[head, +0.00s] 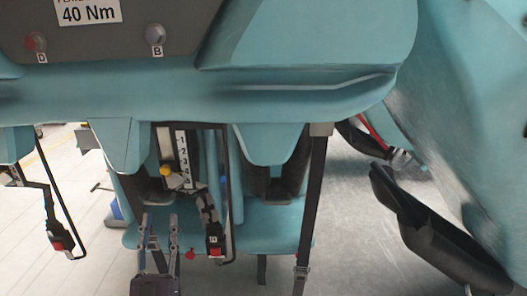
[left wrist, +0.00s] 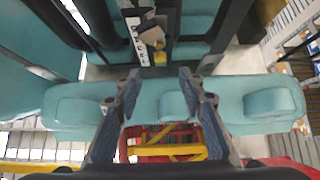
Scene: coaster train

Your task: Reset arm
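My left gripper (head: 159,217) points up from the bottom of the head view, in front of the teal seat row of the coaster car. Its two fingers are apart with nothing between them. The left wrist view also shows the fingers (left wrist: 159,75) spread and empty, above the teal seat edge (left wrist: 172,106). A numbered strip (head: 183,157) and a yellow knob (head: 166,171) are beyond the fingertips. They also show in the left wrist view as a white strip (left wrist: 138,40) and a yellow block (left wrist: 159,57). I cannot make out my right gripper in either view.
A belt with a red buckle (head: 215,240) hangs right of the gripper; another buckle (head: 60,238) hangs at left. A red frame with yellow bars (left wrist: 165,140) lies below the fingers.

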